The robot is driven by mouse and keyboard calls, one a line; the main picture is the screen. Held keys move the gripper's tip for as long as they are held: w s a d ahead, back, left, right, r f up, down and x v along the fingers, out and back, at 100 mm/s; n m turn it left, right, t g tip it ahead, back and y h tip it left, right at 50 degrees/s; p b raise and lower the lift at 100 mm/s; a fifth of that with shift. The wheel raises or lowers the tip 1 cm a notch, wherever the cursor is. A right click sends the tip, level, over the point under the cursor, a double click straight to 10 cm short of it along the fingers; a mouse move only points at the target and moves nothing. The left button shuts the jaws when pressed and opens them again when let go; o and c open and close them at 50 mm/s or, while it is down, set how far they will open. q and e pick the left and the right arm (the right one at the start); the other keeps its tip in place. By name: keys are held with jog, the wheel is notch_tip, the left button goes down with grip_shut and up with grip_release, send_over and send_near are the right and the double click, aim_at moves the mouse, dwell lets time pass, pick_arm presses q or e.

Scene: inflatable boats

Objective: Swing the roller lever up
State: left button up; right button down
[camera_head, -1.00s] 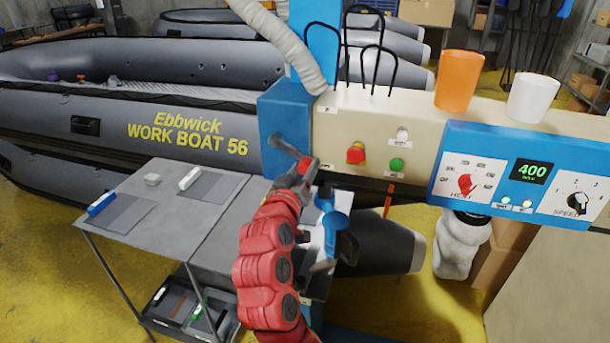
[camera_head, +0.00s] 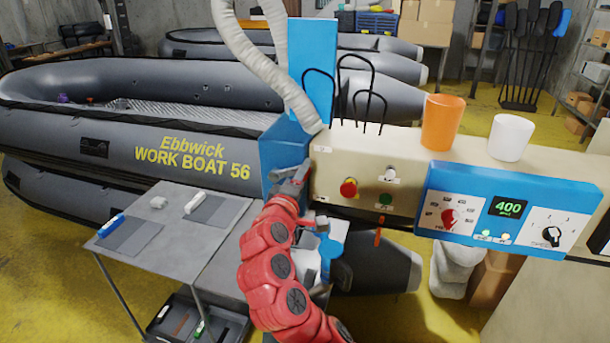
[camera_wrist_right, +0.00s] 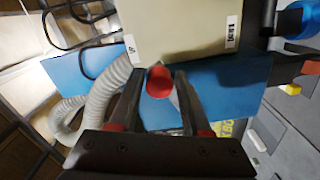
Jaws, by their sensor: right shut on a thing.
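The roller lever shows its red knob (camera_wrist_right: 159,82) in the right wrist view, between my two black fingers. My right gripper (camera_wrist_right: 157,92) is shut on it. In the head view my red right arm rises from below and the gripper (camera_head: 293,178) is at the blue side of the machine, just left of the beige control panel (camera_head: 330,165). The gripper hides most of the lever there. My left gripper is in neither view.
The panel has a red button (camera_head: 348,188) and a green button (camera_head: 386,201). A blue control box (camera_head: 480,205) reads 400. An orange cup (camera_head: 441,122) and a white cup (camera_head: 510,137) stand on top. A grey table (camera_head: 175,225) and a boat (camera_head: 130,135) are at left.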

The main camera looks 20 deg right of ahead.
jog(key=shift+w+a+r+n+p, duration=0.1)
jog(key=shift+a+r+n+p, duration=0.15)
jog(key=shift+r+n+p, duration=0.25)
jog(key=shift+w+a+r+n+p, duration=0.1)
jog(key=shift+a+r+n+p, duration=0.15)
jog(key=shift+r+n, duration=0.35)
jog(key=c, duration=0.8)
grip_release()
jog(key=shift+o, duration=1.4)
jog(key=shift+w+a+f, duration=0.1)
jog(key=shift+f, duration=0.1)
